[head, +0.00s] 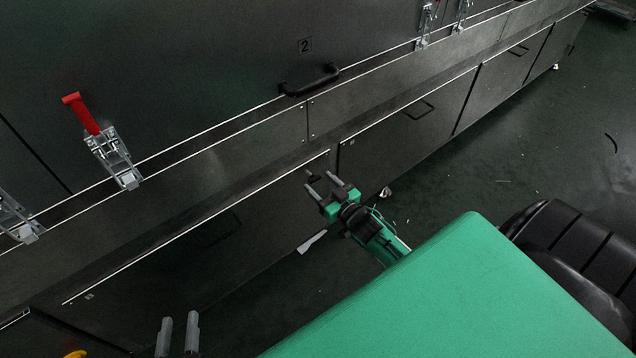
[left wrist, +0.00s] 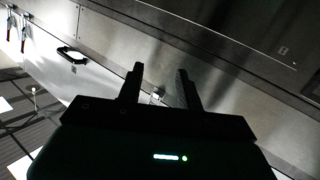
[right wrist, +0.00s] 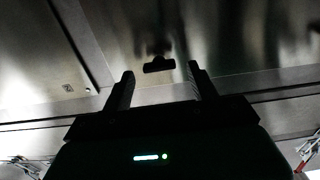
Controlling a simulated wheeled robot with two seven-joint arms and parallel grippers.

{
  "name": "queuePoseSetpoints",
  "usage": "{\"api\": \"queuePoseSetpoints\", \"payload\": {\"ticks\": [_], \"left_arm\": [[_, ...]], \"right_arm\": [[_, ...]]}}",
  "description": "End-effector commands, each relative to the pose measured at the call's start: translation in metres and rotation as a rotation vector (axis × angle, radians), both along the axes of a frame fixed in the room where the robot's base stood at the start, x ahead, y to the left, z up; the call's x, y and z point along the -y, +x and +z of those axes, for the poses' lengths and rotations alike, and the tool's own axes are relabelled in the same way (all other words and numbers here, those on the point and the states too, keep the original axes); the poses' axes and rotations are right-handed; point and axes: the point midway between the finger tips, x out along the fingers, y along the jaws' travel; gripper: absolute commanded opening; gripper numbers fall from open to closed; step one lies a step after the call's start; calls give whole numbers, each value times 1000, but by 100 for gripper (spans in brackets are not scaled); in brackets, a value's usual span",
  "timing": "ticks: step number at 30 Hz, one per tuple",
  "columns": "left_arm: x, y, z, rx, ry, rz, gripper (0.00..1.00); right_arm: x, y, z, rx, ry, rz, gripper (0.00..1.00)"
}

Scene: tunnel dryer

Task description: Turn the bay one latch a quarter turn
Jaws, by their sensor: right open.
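A short black T-shaped handle, which looks like the latch, sits on the lower metal panel in the head view (head: 314,177). In the right wrist view the handle (right wrist: 158,65) lies crosswise, beyond and between the fingertips. My right gripper (head: 329,181) is open and empty, close in front of it; I cannot tell if they touch. The right wrist view shows its two fingers (right wrist: 161,70) apart. My left gripper (head: 179,322) is at the bottom of the head view, fingers apart. In the left wrist view the left gripper (left wrist: 160,69) is open and empty, facing a panel.
The dark dryer wall carries a red-handled toggle clamp (head: 103,143), more clamps at the left and top, and a black bar handle (head: 309,81) below a number 2. A green cover (head: 465,290) fills the lower right. Dark floor (head: 500,165) lies open beside the dryer.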

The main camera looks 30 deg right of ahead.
Motion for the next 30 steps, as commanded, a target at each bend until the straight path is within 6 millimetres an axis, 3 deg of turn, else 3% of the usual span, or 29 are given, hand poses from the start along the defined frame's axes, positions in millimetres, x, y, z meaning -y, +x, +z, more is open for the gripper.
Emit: {"api": "queuePoseSetpoints", "payload": {"ticks": [6,15,16,23,30], "left_arm": [[-4,9,15,76,-18,17,36],[-4,10,17,86,-20,19,36],[-4,10,17,86,-20,19,36],[-4,10,17,85,-19,19,36],[-4,10,16,77,-17,17,36]], "right_arm": [[-1,16,0,0,0,0,60],[-1,18,0,-1,0,0,60],[-1,18,0,-1,0,0,58],[-1,18,0,-1,0,0,15],[-2,18,0,0,-18,0,15]]}}
